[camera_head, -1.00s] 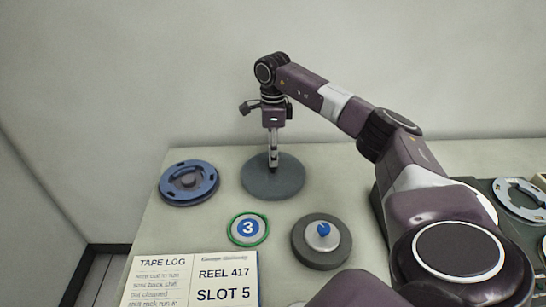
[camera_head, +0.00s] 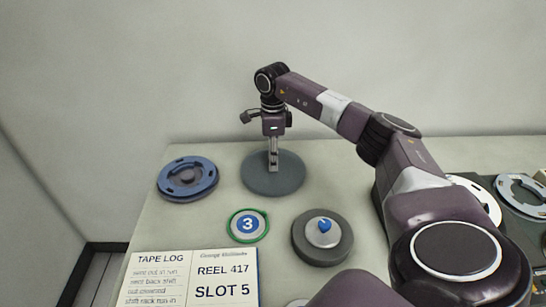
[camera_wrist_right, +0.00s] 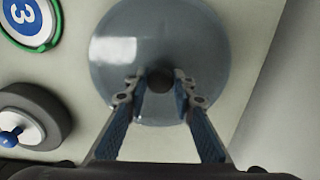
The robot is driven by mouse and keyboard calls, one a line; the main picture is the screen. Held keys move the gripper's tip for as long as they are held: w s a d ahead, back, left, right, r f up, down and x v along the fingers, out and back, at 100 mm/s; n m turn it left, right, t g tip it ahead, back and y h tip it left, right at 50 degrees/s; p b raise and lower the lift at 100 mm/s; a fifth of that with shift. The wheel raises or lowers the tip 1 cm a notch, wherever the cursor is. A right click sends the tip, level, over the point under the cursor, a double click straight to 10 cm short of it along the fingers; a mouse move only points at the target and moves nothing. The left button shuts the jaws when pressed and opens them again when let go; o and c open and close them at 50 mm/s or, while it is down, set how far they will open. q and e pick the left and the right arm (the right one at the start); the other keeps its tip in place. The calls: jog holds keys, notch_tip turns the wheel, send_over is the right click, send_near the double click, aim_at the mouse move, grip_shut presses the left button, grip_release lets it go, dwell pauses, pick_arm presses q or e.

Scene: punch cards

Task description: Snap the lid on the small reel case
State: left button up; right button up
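A grey-blue round lid (camera_head: 288,185) with a small dark knob (camera_wrist_right: 160,80) lies on the table, left of centre in the head view. It fills the top middle of the right wrist view (camera_wrist_right: 125,40). My right gripper (camera_wrist_right: 158,82) is over it, pointing down, with one finger on each side of the knob. A narrow gap shows between the fingers and the knob. A dark grey round case (camera_head: 308,252), holding a pale disc with a blue knob (camera_head: 324,226), sits in front and to the right of the lid; I take it for the small reel case. My left gripper is out of view.
A blue reel (camera_head: 188,179) lies at the left. A green-rimmed disc marked 3 (camera_head: 248,225) lies near the open tape log (camera_head: 190,280). Reels on dark equipment (camera_head: 522,193) are at the right. A wall stands behind the table.

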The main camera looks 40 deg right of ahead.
jog(key=shift+r+p, duration=3.05)
jog(key=shift+r, duration=0.5)
